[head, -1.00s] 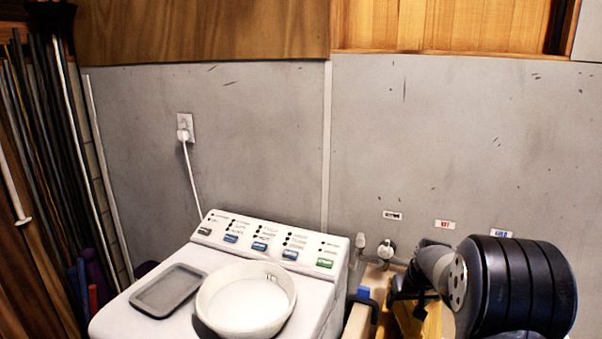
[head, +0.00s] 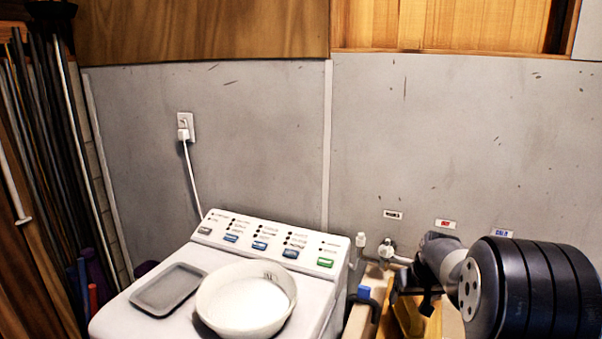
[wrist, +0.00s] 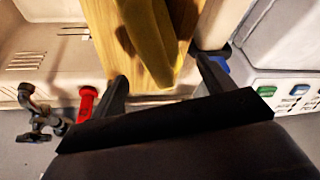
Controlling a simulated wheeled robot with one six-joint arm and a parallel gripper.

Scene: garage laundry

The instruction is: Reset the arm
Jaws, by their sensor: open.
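My gripper (wrist: 160,70) shows in the wrist view with its two dark fingers spread apart and nothing held between them. Beyond the fingers is a wooden board (wrist: 100,22) with a yellow item (wrist: 148,40) on it. I cannot tell how far the fingertips are from them. In the head view my arm is at the lower right, beside the washing machine (head: 120,318), with its large dark joint nearest the camera. It hides part of what lies below and behind it.
A white bowl (head: 207,308) with white contents and a grey tray (head: 140,297) sit on the washing machine. A tap (head: 387,250) is on the wall behind my arm. A red handle (wrist: 87,103) and dark tap (wrist: 38,112) show in the wrist view. Poles lean at far left.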

